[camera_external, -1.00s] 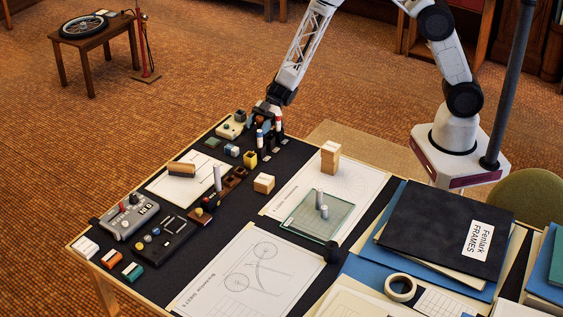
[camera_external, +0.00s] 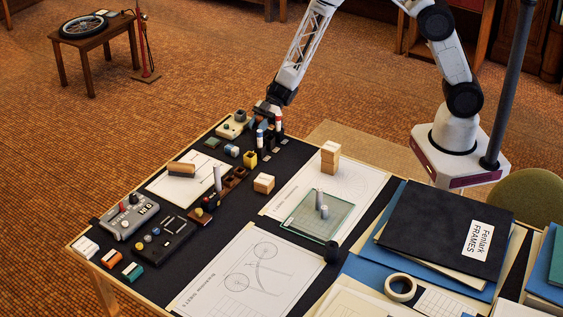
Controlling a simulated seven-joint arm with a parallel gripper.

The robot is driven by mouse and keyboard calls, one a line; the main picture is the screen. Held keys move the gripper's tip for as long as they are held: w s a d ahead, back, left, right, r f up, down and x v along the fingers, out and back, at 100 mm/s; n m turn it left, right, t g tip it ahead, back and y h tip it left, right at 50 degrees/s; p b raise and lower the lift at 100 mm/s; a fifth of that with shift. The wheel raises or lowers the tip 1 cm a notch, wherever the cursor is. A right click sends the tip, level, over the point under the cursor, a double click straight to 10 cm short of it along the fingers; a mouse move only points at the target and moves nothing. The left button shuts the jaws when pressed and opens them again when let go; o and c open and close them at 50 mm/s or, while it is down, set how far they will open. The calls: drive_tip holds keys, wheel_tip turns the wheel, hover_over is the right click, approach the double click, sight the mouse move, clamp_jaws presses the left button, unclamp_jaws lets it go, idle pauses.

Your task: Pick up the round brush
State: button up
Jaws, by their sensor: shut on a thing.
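My gripper (camera_external: 266,110) is at the far edge of the dark desk mat, low among a cluster of small upright things. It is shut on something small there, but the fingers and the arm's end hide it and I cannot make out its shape. Just beside the gripper stand a red-and-white upright piece (camera_external: 278,121) and a blue-and-white upright piece (camera_external: 260,138). I cannot pick out the round brush with certainty at this size. I cannot tell whether the held thing is clear of the mat.
A yellow cup-like block (camera_external: 250,159) and a blue-and-white piece (camera_external: 232,150) lie near the gripper. A pale box with knobs (camera_external: 230,129) is to its left. A wooden block stack (camera_external: 330,157) stands to the right. Bare mat lies between the stack and the cluster.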

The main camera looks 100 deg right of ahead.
drive_tip(key=shift+r, duration=5)
